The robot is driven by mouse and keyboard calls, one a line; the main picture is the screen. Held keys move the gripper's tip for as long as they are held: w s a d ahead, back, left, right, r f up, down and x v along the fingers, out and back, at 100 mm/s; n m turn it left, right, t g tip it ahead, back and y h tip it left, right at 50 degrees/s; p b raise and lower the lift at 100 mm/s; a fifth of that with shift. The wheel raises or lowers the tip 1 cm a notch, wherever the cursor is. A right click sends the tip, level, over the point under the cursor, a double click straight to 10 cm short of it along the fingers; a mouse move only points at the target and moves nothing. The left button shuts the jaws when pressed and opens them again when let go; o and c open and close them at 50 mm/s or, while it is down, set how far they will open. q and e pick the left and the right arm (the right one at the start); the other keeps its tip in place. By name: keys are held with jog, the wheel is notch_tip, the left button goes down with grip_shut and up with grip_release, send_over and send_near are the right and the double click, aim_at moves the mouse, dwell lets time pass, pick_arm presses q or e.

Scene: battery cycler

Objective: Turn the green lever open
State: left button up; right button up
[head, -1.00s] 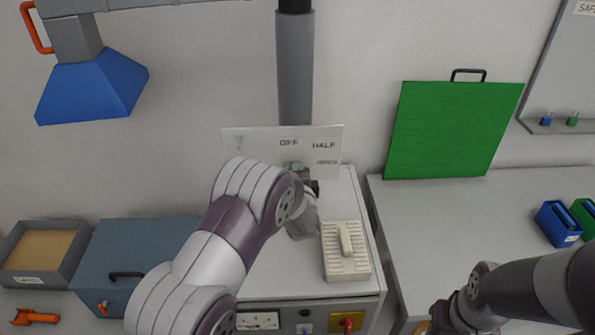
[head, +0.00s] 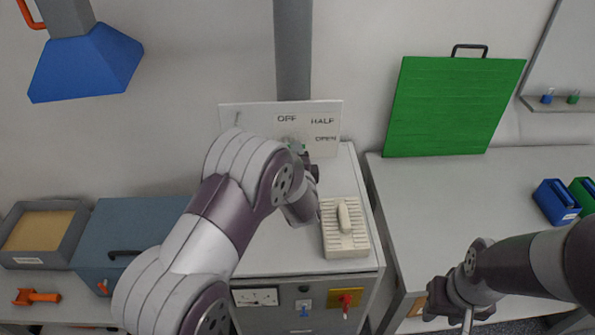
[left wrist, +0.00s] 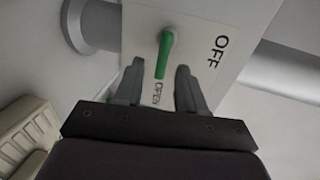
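The green lever (left wrist: 164,55) is on the white panel, and in the left wrist view its handle points at the word OPEN. Only a speck of it shows in the head view, behind my left wrist. The panel (head: 232,117) stands at the back of the grey cabinet with the labels OFF, HALF and OPEN. My left gripper (left wrist: 158,70) is open, with one finger on each side of the lever's handle and visible gaps between. My right gripper (head: 455,303) is low at the right, far from the lever; its fingers are not clear.
A cream ribbed block (head: 345,238) sits on the cabinet top, right of my left wrist. A grey pipe (head: 293,50) rises behind the panel. A green board (head: 450,108) leans on the wall over the right bench (head: 420,210), which is largely clear. A blue-grey box (head: 120,225) stands left.

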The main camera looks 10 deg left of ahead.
pick_arm(q)
jog(key=b+v, duration=0.1)
jog(key=v, duration=0.8)
jog(key=shift+s, duration=0.25)
jog(key=shift+d, duration=0.1)
